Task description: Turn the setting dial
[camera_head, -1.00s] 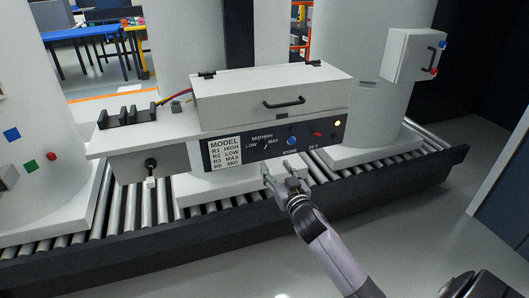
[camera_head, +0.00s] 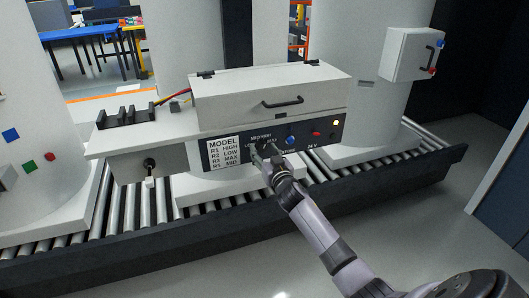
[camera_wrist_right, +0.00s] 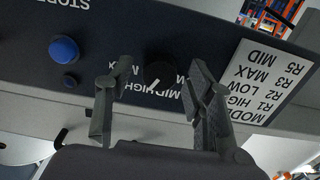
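The setting dial (camera_wrist_right: 160,72) is a dark round knob with a white pointer line on the dark control panel (camera_wrist_right: 25,50). In the wrist view, which shows the panel upside down, the pointer slants down and left towards the MID/HIGH lettering. My right gripper (camera_wrist_right: 160,78) is open, its fingers on either side of the dial with gaps showing. Contact with the dial is not visible. In the head view the right gripper (camera_head: 264,154) is in front of the panel and mostly hides the dial. My left gripper is not in view.
A white model chart (camera_head: 224,152) is left of the dial. A lidded box with a handle (camera_head: 283,103) stands above. A roller conveyor (camera_head: 125,207) runs below.

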